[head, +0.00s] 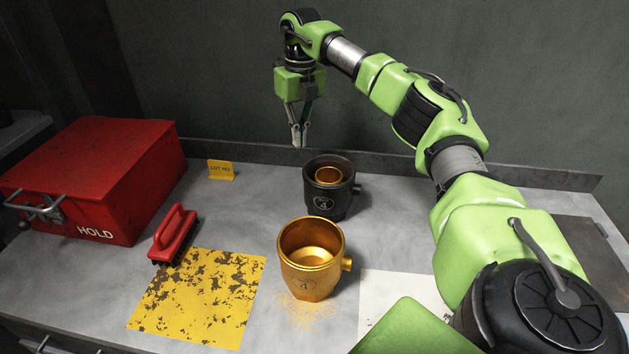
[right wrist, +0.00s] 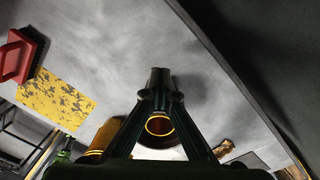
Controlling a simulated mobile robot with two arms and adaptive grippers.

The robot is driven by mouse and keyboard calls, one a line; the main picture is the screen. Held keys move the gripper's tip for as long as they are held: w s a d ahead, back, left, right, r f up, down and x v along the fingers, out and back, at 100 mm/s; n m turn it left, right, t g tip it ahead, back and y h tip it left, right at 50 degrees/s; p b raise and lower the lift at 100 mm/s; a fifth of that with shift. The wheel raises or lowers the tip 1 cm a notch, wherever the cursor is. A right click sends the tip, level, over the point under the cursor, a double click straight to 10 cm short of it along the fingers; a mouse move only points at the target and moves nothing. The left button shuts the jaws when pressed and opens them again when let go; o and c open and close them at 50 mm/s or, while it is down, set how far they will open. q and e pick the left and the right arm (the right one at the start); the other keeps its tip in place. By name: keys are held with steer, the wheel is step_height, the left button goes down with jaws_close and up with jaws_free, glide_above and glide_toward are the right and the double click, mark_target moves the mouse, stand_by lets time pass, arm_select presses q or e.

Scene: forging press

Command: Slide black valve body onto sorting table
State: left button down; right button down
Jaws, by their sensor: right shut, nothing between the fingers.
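The black valve body (head: 322,202) stands upright on the grey sorting table (head: 225,215) near its back edge. It has a side stub on its right, a white "4" mark and a gold ring inside its mouth. My right gripper (head: 299,140) hangs pointing down, above and slightly left of the black body, with its fingers closed together and empty. In the right wrist view the shut fingertips (right wrist: 160,88) show in front of the gold inner ring (right wrist: 159,126); the fingers hide much of the body. My left gripper is not in view.
A gold valve body (head: 310,275) stands in front of the black one, with gold specks before it. A red HOLD box (head: 100,180), a red-handled brush (head: 174,232), a worn yellow patch (head: 200,300) and a yellow lot tag (head: 221,170) are to the left. A white sheet (head: 385,298) lies right.

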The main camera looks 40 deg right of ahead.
mark_target(312, 172)
steer(key=f, duration=0.3)
steer(key=d+f, duration=0.1)
steer(key=f, duration=0.2)
steer(key=s+f+p, duration=0.1)
steer(key=f, duration=0.2)
steer(key=shift+s+d+f, duration=0.1)
steer(key=shift+d+f, duration=0.1)
steer(key=shift+f, duration=0.1)
steer(key=shift+s+a+r+p, duration=0.15)
steer(key=shift+s+p, duration=0.1)
steer(key=shift+s, duration=0.35)
steer(key=shift+s+a+r+p, duration=0.1)
steer(key=shift+s+a+p, duration=0.1)
steer(key=shift+s, duration=0.4)
steer(key=shift+s+a, duration=0.1)
steer(key=shift+s, duration=0.5)
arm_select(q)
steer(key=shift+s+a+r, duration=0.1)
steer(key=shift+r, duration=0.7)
arm_select(e)
steer(key=shift+s+f, duration=0.1)
steer(key=shift+f, duration=0.05)
